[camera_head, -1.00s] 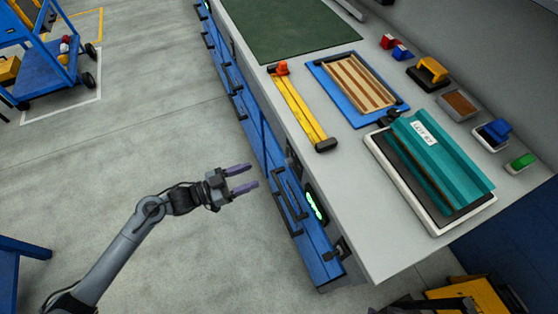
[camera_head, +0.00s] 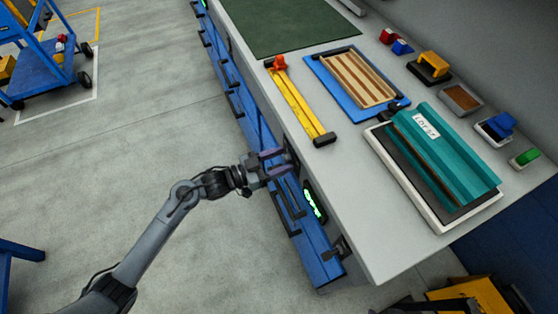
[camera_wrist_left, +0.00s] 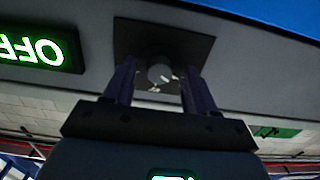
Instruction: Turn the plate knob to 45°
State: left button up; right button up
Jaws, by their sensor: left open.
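The knob (camera_wrist_left: 160,73) is a round grey piece with small white marks around it, set on a dark square plate (camera_wrist_left: 135,35) on the bench's front face. In the left wrist view it sits between the two fingers of my left gripper (camera_wrist_left: 158,68). The fingers are open, one on each side; whether they touch the knob I cannot tell. In the head view my left gripper (camera_head: 288,160) is at the bench front, and the knob is hidden there. The knob's angle is not readable. My right gripper is not in view.
A green-lit display (camera_wrist_left: 35,50) beside the plate reads OFF upside down; it also shows on the bench front in the head view (camera_head: 314,201). Blue drawers (camera_head: 262,140) with handles line the front. The bench top (camera_head: 350,200) carries a teal panel (camera_head: 445,155). Floor at left is open.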

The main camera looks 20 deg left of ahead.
pick_arm(q)
grip_shut()
dwell(0.3)
jog(key=shift+m, duration=0.4)
jog(key=shift+m+p, duration=0.45)
jog(key=shift+m, duration=0.45)
jog(key=m, duration=0.2)
jog(key=shift+m, duration=0.4)
jog(key=shift+m+p, duration=0.4)
jog(key=shift+m, duration=2.8)
